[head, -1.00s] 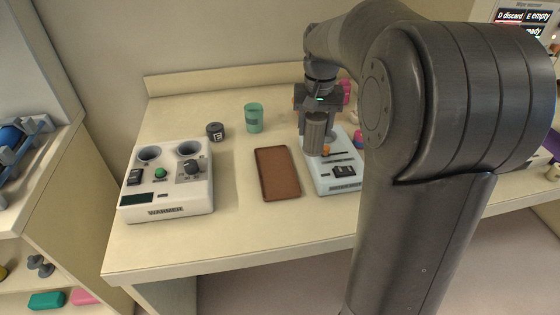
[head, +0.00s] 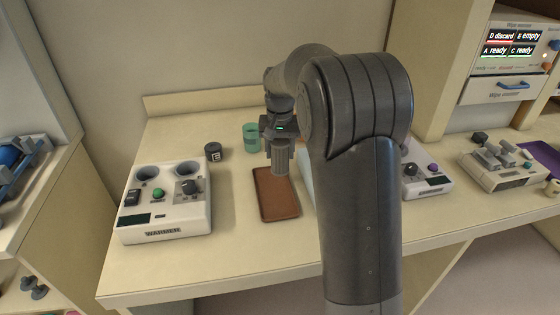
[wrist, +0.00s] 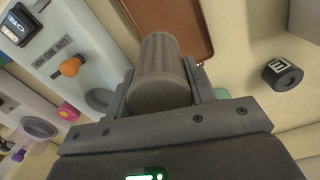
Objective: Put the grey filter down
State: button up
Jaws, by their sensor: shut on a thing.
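The grey filter (head: 283,160) is a ribbed grey cylinder. My gripper (head: 280,147) is shut on it and holds it upright over the far end of the brown tray (head: 277,205) in the head view. In the wrist view the filter (wrist: 161,75) sits between the two fingers of my gripper (wrist: 160,88). The brown tray (wrist: 180,22) shows beyond it there, empty where visible. I cannot tell how high the filter's lower end is above the tray.
The white warmer (head: 165,215) stands left of the tray. A dark lettered cap (head: 213,151) and a green cup (head: 251,137) stand behind. A pale device with an orange knob (wrist: 70,66) lies to the tray's other side, mostly hidden by my arm in the head view.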

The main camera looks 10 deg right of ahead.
aim_at(280, 161)
jog(key=shift+f, duration=2)
jog(key=shift+f, duration=0.1)
jog(key=o, duration=1.1)
jog(key=shift+c, duration=0.2)
